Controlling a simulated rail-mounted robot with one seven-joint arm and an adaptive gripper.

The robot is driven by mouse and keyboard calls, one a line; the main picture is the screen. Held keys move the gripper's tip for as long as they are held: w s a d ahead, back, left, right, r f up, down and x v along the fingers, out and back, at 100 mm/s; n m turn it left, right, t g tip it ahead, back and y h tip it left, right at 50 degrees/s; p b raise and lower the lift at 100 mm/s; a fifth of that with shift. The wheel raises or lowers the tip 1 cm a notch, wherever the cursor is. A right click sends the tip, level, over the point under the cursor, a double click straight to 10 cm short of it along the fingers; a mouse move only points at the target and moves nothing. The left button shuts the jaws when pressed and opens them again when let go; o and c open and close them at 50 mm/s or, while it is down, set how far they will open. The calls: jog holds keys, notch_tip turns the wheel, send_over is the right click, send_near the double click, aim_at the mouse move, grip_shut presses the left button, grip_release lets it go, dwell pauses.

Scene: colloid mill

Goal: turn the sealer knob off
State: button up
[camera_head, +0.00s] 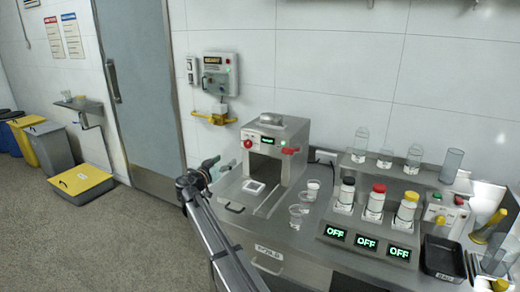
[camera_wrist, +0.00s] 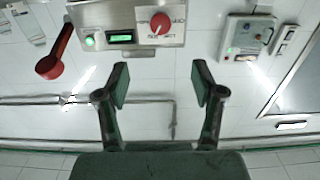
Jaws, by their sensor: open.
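The sealer is a steel box machine (camera_head: 283,130) with an open front bay and tray. Its round red knob (camera_head: 248,143) is at the left of its front panel. In the wrist view the panel looks inverted: the red knob (camera_wrist: 160,23) sits on a white, lettered dial plate, with a small green display (camera_wrist: 120,37) beside it. The dial setting is too small to read surely. My gripper (camera_wrist: 160,78) is open and empty, its two fingers spread below the knob in that picture, apart from it. In the head view my gripper (camera_head: 208,168) is left of the sealer.
A red lever handle (camera_head: 290,150) is at the sealer's right; it also shows in the wrist view (camera_wrist: 55,55). A wall control box (camera_head: 219,73) hangs behind. Cups (camera_head: 299,214) and a bottle station with OFF displays (camera_head: 367,243) stand to the right on the counter.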

aim_at(247, 145)
jog(key=p+x, duration=0.5)
jog(key=x, duration=1.1)
jog(key=shift+w+r, duration=0.1)
jog(key=shift+w, duration=0.05)
jog(key=shift+w+d, duration=0.15)
jog(key=shift+w, duration=0.25)
jog(key=c, duration=1.1)
